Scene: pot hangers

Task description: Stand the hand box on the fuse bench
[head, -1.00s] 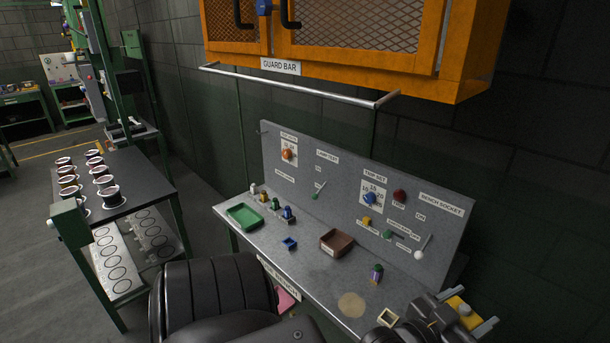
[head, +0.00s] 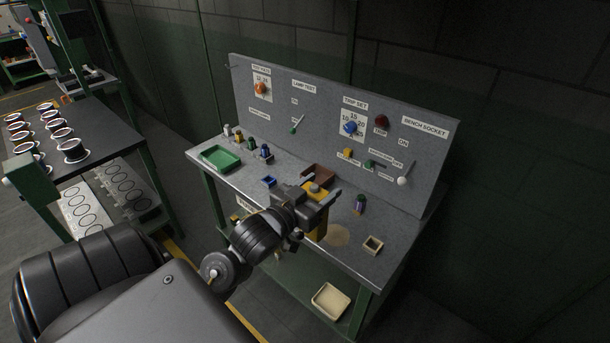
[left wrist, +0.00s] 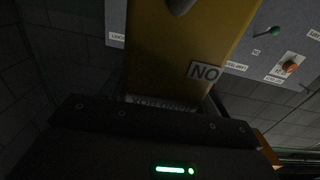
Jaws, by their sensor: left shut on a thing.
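The hand box is a yellow box (head: 319,226) held by my left gripper (head: 321,188), which is shut on it. In the left wrist view the yellow box (left wrist: 180,55) fills the middle, with a "NO" label on its face and other lettering partly hidden. The grey fuse bench (head: 288,192) has an upright panel behind it. In the head view, the box and gripper overlap the bench's front middle, covering part of the brown tray. I cannot tell whether the box touches the bench. My right gripper is not in view.
The bench top holds a green tray (head: 221,157), a small blue holder (head: 269,181), a brown tray (head: 318,173), a purple-and-green fuse (head: 360,204) and a cream holder (head: 373,245). A cream tray (head: 330,300) lies on the lower shelf.

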